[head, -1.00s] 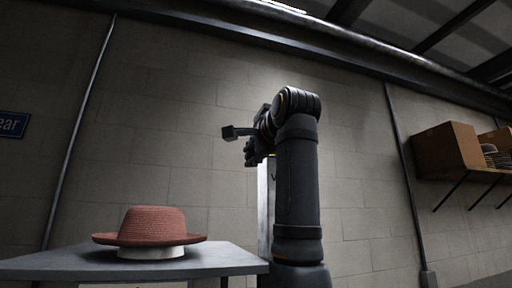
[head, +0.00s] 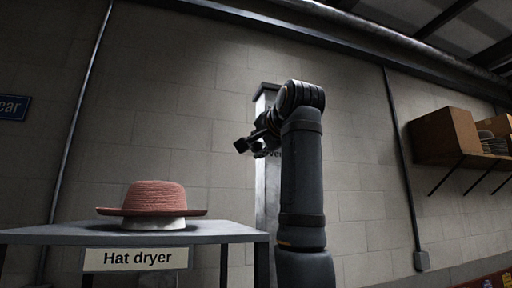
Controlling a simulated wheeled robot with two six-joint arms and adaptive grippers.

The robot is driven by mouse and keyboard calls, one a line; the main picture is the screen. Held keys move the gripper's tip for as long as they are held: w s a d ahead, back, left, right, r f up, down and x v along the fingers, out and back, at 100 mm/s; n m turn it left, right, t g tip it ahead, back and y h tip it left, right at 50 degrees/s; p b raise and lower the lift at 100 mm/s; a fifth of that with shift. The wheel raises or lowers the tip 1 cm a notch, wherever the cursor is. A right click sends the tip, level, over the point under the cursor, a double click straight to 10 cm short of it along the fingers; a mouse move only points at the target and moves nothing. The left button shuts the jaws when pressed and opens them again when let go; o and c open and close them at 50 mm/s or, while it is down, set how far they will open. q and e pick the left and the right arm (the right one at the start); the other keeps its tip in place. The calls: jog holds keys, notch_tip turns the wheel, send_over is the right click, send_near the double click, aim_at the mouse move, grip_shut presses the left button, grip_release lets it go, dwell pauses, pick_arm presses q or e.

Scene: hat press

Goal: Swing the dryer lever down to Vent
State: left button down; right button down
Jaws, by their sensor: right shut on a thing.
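A grey metal post (head: 267,205) stands behind my right arm, right of the dryer table, with a partly hidden label near its upper part. A short dark lever (head: 243,145) with a blocky end juts left from the post. My right gripper (head: 259,148) is at the lever and shut on it; my own wrist and arm hide much of the contact and the pivot. The hat dryer table (head: 225,230) carries a "Hat dryer" sign (head: 136,259). My left gripper is not in view.
A red-brown brimmed hat (head: 153,196) sits on a white form (head: 150,223) on the table. A wall shelf at the right holds a cardboard box (head: 443,137) and hats. The wall space between table and shelf is mostly clear.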

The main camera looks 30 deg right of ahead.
jog(key=c, duration=1.1)
grip_release()
jog(key=shift+d, duration=0.15)
jog(key=shift+s, duration=0.2)
jog(key=v, duration=1.1)
jog(key=shift+s, duration=0.3)
